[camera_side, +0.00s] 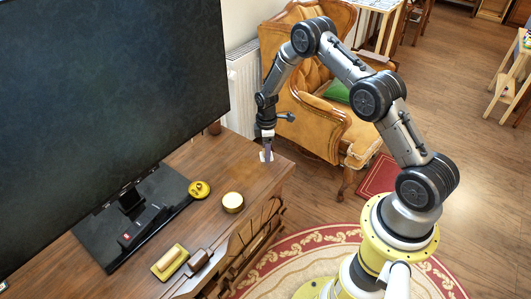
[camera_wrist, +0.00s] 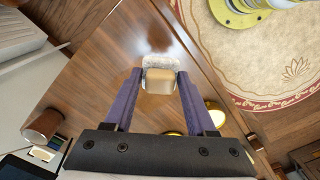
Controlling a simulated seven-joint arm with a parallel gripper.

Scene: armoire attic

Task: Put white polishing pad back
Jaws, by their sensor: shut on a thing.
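The white polishing pad has a fluffy white face (camera_wrist: 158,61) and a tan block-like back (camera_wrist: 158,81). In the wrist view it sits between the two purple fingers of my gripper (camera_wrist: 160,77), which is shut on it. In the side view my gripper (camera_side: 267,147) points down at the far right end of the wooden cabinet top (camera_side: 225,160). A small white part of the pad (camera_side: 263,157) shows at the fingertips, close to the surface. I cannot tell whether it touches the wood.
A yellow tray (camera_side: 181,265) with a tan block is at the front. A large television (camera_side: 110,90) stands behind. Bare wood lies around my gripper.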

